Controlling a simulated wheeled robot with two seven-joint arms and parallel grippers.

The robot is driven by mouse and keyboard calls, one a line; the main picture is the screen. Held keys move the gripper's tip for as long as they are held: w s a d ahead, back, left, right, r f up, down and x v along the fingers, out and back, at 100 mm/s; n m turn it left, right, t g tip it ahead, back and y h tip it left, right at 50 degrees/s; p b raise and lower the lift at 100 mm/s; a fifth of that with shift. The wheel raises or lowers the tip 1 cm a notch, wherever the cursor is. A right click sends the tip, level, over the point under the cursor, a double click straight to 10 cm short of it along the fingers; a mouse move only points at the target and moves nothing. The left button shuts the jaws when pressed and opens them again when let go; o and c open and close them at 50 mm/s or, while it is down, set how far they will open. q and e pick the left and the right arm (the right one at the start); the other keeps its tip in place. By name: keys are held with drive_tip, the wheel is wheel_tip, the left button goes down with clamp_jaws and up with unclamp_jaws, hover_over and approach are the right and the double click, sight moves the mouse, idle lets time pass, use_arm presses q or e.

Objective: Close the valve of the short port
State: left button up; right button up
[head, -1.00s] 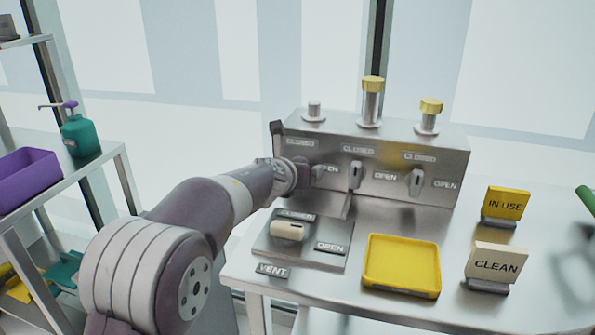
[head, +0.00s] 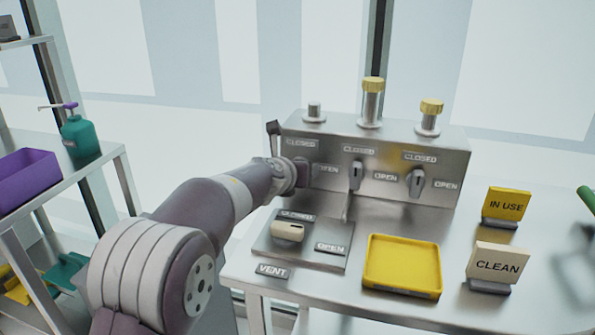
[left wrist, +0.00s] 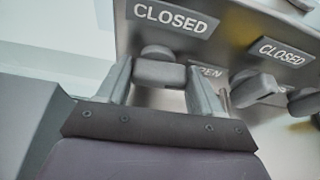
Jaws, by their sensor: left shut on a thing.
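The steel manifold (head: 385,150) has a short bare port (head: 314,111) at its left, a tall yellow-capped port (head: 371,100) in the middle and a lower yellow-capped port (head: 430,115) at the right. Under the short port is a CLOSED label (head: 301,143). My left gripper (left wrist: 160,78) is shut on the short port's grey valve handle (left wrist: 159,71), one finger on each side. The CLOSED label also shows above the handle in the left wrist view (left wrist: 170,17). In the head view my arm hides this handle. My right gripper is not in view.
The middle valve handle (head: 357,176) and right valve handle (head: 416,183) stand near upright, close right of my gripper. In front are the vent plate with its cream handle (head: 288,231), a yellow tray (head: 402,265), an IN USE sign (head: 506,203) and a CLEAN sign (head: 497,263).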

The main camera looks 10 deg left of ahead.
use_arm(q)
drive_tip(key=shift+a+f+n+h+b, duration=0.15)
drive_tip(key=shift+a+n+h+b, duration=0.1)
drive_tip(key=shift+n+h+b, duration=0.65)
drive_tip(key=n+h+b, duration=0.1)
drive_tip(key=n, duration=0.2)
drive_tip(key=shift+a+n+h+b, duration=0.25)
drive_tip(key=shift+n+h+b, duration=0.05)
drive_tip(key=shift+h+b, duration=0.1)
drive_tip(key=n+h, duration=0.1)
drive_tip(key=n+t+b, duration=0.1)
drive_tip(key=n, duration=0.1)
drive_tip(key=shift+a+f+h, duration=0.15)
drive_tip(key=shift+h, duration=0.25)
drive_tip(key=n+t+b, duration=0.1)
drive_tip(key=n, duration=0.1)
drive_tip(key=n+h, duration=0.1)
drive_tip(key=n, duration=0.1)
drive_tip(key=shift+a+f+t+b, duration=0.15)
drive_tip(key=shift+t+b, duration=0.2)
drive_tip(key=shift+t, duration=0.05)
drive_tip(key=shift+n, duration=0.4)
drive_tip(key=o, duration=1)
drive_tip(key=shift+o, duration=0.2)
